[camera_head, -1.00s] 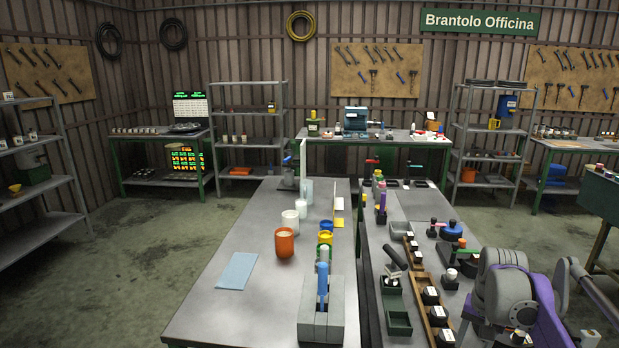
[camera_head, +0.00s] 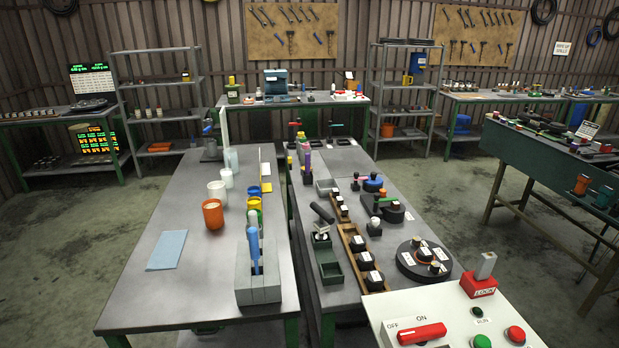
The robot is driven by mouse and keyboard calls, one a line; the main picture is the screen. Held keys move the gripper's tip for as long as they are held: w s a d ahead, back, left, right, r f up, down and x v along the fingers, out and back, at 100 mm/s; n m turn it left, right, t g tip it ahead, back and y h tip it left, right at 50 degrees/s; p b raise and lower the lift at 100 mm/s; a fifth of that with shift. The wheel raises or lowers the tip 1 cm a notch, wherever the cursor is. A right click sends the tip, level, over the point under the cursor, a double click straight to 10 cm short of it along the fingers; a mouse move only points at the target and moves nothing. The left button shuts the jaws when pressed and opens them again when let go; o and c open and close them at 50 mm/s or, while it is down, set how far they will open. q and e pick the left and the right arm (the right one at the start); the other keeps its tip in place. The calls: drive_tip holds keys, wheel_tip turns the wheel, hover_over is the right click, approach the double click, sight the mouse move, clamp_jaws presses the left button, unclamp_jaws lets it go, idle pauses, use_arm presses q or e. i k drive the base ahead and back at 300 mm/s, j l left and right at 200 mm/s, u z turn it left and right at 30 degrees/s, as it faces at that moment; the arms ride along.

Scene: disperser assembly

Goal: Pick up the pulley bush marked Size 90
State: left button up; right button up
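Several small black parts with white labels (camera_head: 366,261) sit in a row in a long wooden tray (camera_head: 347,240) on the right-hand bench. More small labelled parts (camera_head: 425,254) stand on a round black plate (camera_head: 410,268) to the right of the tray. The labels are too small to read, so I cannot tell which part is marked Size 90. Neither of my grippers is in view.
A white control panel (camera_head: 390,305) with a red switch and buttons fills the bottom right. A dark green bin (camera_head: 330,267) lies left of the wooden tray. The left bench (camera_head: 200,290) holds cups, a blue cloth and a grey block. Open floor (camera_head: 460,215) lies to the right.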

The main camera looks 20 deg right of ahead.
sight(424, 254)
drive_tip(key=z, duration=1.4)
